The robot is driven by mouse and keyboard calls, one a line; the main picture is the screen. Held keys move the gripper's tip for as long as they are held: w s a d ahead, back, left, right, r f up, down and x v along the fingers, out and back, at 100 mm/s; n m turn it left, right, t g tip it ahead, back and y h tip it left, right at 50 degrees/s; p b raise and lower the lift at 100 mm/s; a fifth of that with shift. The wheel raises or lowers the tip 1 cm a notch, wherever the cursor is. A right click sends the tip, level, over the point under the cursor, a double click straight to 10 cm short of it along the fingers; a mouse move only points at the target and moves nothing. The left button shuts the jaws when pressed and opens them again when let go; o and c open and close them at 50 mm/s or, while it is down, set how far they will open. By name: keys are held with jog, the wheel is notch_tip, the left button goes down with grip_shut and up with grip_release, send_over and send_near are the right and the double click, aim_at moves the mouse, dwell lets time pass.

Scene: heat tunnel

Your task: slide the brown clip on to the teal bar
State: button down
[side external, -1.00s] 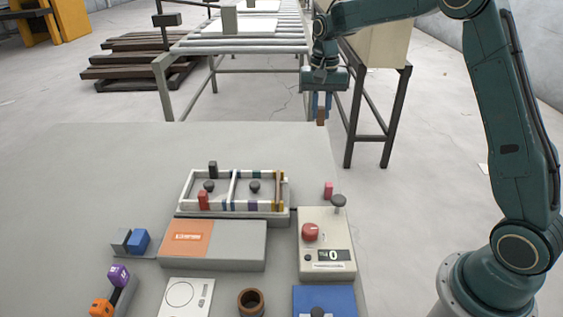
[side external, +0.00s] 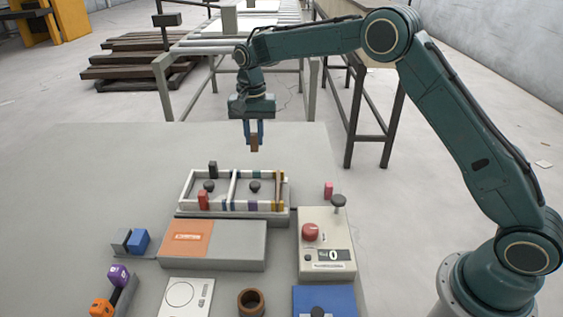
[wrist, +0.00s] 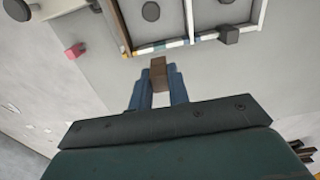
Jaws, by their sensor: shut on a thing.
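My gripper (side external: 254,136) is shut on the brown clip (side external: 254,143) and holds it in the air behind the white frame. In the wrist view the brown clip (wrist: 158,72) stands out between the blue fingertips (wrist: 159,84). The teal bar (side external: 256,174) appears as a short teal stretch in the far rail of the white frame, below the clip in the side view. In the wrist view the frame's coloured rail lies just beyond the clip, with a visible gap of grey table between them.
The white frame (side external: 183,190) carries a dark clip (side external: 213,169) at far left and a red clip (side external: 203,199) on its near rail. Dark knobs stand inside. A pink block (side external: 328,190) and a control box (side external: 326,225) are at right. The table behind the frame is clear.

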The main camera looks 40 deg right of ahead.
aim_at(254, 134)
jog(key=shift+f, duration=0.1)
jog(key=shift+f, duration=2.75)
jog(key=shift+f, duration=1.45)
jog(key=c, duration=1.3)
grip_release()
jog(key=shift+o, duration=0.2)
notch_tip(254, 134, up, 14)
jog(key=shift+f, duration=0.1)
